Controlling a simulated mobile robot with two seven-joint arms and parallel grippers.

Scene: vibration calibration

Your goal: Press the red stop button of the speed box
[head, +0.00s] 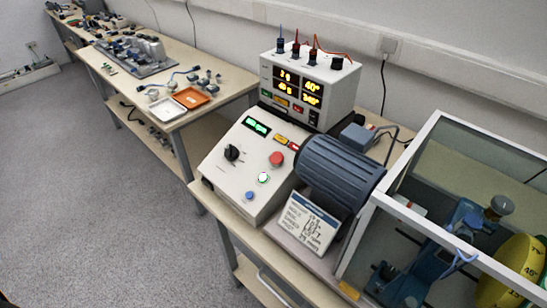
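The speed box (240,185) is a light grey console with a sloped front, standing on the bench near the middle of the head view. Its red stop button (276,159) is a round mushroom cap on the upper right of the panel, unobstructed from this side. Below it are a lit green-white button (263,178) and a small blue button (250,195). A black knob (232,153) sits at the left of the panel, under a lit green display (257,126). Neither of my grippers shows in this view.
A measuring unit (310,85) with lit displays and cables stands behind the box. A blue-grey motor (340,170) and a clear-walled enclosure (410,190) stand to the right. Another bench (185,60) carries trays and parts at the left. The floor (90,200) in front is clear.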

